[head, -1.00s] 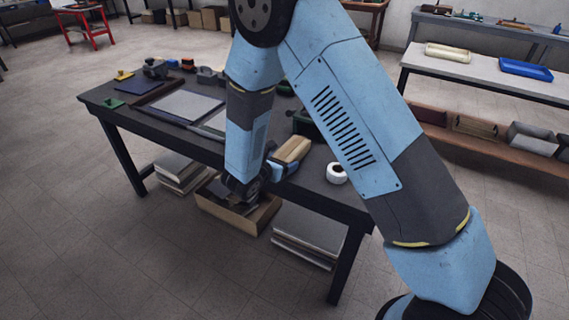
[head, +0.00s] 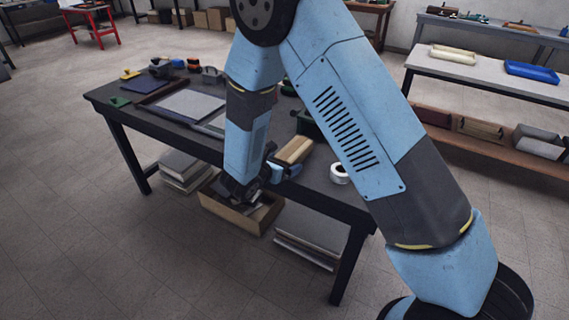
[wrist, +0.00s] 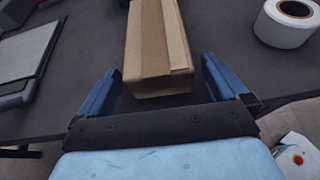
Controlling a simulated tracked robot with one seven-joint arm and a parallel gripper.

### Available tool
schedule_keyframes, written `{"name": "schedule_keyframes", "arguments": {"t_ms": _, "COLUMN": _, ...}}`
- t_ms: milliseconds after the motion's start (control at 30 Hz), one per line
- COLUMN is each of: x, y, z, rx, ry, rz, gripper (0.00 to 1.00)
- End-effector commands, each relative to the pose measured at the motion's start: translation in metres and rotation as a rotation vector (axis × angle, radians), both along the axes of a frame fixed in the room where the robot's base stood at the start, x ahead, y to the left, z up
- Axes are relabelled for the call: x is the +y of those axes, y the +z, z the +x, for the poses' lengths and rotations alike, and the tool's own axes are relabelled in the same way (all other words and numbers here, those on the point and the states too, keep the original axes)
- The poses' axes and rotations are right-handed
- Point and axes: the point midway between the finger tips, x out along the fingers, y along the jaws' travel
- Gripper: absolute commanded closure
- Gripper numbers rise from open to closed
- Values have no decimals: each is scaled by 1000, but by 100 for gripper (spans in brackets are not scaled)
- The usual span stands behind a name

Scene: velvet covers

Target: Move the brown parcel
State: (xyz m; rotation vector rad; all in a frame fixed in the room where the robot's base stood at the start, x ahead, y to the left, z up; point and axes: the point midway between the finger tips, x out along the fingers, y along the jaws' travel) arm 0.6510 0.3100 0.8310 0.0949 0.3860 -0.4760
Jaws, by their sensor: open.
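The brown parcel (wrist: 158,45) is a long cardboard box with a tape strip, lying on the dark table (wrist: 235,80). In the wrist view its near end reaches between the two blue fingers of my gripper (wrist: 160,92), with a gap at each side. My gripper is open and holds nothing. In the head view the parcel (head: 295,151) lies near the table's front edge, and my gripper (head: 283,168) is at its near end. My arm hides part of the table.
A white tape roll (head: 340,173) stands right of the parcel. Grey panels (head: 184,104) and several tools lie to the left. An open box (head: 236,214) and stacked boards (head: 308,246) are below the table. A bench with a blue tray (head: 528,69) stands at the back right.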

Motion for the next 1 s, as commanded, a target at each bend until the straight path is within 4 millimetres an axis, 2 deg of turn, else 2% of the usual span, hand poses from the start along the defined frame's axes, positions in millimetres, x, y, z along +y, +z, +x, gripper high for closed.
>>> {"name": "schedule_keyframes", "arguments": {"t_ms": 400, "x": 35, "y": 30, "z": -66, "rx": 0, "ry": 1, "rz": 2, "gripper": 0}}
{"name": "schedule_keyframes", "arguments": {"t_ms": 600, "x": 47, "y": 42, "z": -90, "rx": 1, "ry": 1, "rz": 1, "gripper": 0}}
{"name": "schedule_keyframes", "arguments": {"t_ms": 800, "x": 52, "y": 46, "z": -100, "rx": 0, "ry": -1, "rz": 0, "gripper": 0}}
{"name": "schedule_keyframes", "arguments": {"t_ms": 1000, "x": 53, "y": 47, "z": -101, "rx": 0, "ry": -2, "rz": -1, "gripper": 0}}
